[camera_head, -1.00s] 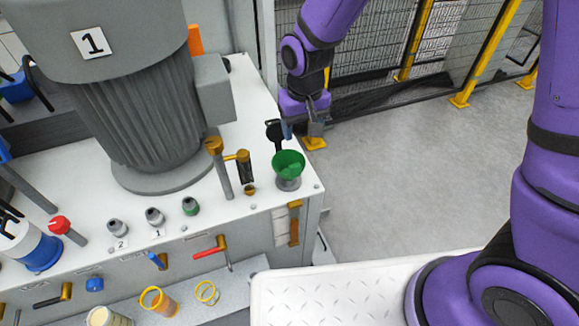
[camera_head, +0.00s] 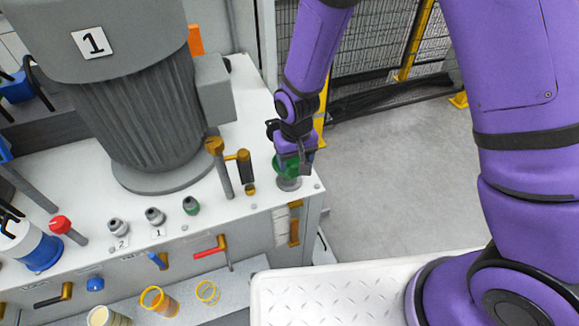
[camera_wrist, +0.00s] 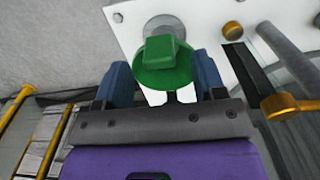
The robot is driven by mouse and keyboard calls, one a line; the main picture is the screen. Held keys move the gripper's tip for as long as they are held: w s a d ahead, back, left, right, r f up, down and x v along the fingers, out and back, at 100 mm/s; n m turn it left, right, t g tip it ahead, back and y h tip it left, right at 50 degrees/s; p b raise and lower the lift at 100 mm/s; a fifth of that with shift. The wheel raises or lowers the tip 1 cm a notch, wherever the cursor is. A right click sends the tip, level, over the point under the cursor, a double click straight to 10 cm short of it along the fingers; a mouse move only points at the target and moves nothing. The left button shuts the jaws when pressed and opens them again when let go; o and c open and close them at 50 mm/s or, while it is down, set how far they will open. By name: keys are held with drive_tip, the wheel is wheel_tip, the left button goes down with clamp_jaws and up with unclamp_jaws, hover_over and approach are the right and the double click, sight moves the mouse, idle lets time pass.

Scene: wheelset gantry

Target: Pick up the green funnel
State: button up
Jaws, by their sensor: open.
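The green funnel (camera_head: 281,168) stands on a grey round holder (camera_head: 289,183) near the right corner of the white bench top. In the head view my gripper covers much of it. My gripper (camera_head: 293,163) is open and right at the funnel, above the bench corner. In the wrist view the funnel (camera_wrist: 163,65) lies between and slightly beyond the two blue fingertips (camera_wrist: 163,76), one on each side. I cannot tell whether a finger touches it.
A large grey motor (camera_head: 140,110) marked 1 stands to the left on the bench top (camera_head: 265,125). Brass-topped posts (camera_head: 222,168) rise just left of the funnel. Small grey fittings (camera_head: 155,216) line the front edge. Open floor (camera_head: 400,180) lies to the right.

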drive_tip(key=shift+f, duration=1.1)
clamp_jaws()
drive_tip(key=shift+r, duration=0.15)
